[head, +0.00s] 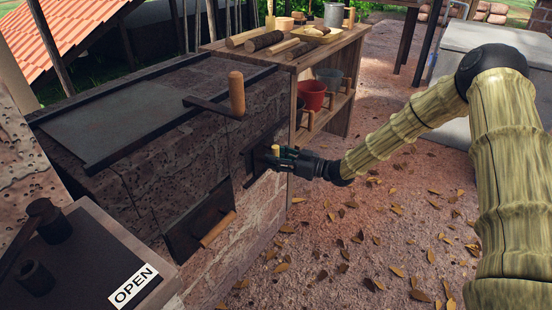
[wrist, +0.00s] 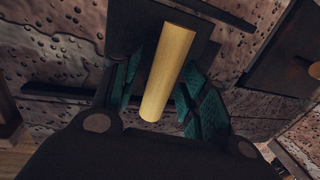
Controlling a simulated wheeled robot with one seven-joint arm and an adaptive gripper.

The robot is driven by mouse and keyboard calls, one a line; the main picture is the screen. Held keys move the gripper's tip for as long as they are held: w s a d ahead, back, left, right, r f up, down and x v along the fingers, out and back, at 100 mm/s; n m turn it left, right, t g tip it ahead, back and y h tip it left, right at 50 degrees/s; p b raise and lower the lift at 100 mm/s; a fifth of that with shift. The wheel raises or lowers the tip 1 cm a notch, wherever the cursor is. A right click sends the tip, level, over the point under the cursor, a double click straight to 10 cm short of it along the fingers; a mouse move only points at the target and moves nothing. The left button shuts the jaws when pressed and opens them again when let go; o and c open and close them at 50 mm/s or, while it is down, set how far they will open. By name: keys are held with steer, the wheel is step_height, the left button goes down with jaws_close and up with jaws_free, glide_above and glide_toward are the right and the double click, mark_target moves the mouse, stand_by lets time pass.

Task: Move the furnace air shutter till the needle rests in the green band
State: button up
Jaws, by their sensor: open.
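The brick furnace (head: 225,165) stands at the left in the head view. A dark metal plate with a pale wooden peg (head: 276,151), which looks like the air shutter and its handle, is on its side wall near the right end. My gripper (head: 283,156) is at this peg. In the wrist view the peg (wrist: 168,75) stands between the two teal finger pads of my gripper (wrist: 160,92), which are apart, with a gap visible at least on the right. I cannot make out a needle or a green band in either view.
A hatch with a wooden handle (head: 217,229) is lower on the same wall. A crank with an upright wooden grip (head: 237,94) stands on the furnace top. A wooden bench (head: 345,48) with pots is behind. A box with an OPEN label (head: 132,287) is front left. Leaf-strewn ground lies right.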

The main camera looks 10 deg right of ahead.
steer(key=shift+c, duration=0.2)
jaws_close()
steer(key=w+d, duration=0.3)
steer(key=shift+d, duration=0.1)
steer(key=shift+o, duration=0.2)
jaws_free()
steer(key=v, duration=1.2)
steer(key=shift+f, duration=0.1)
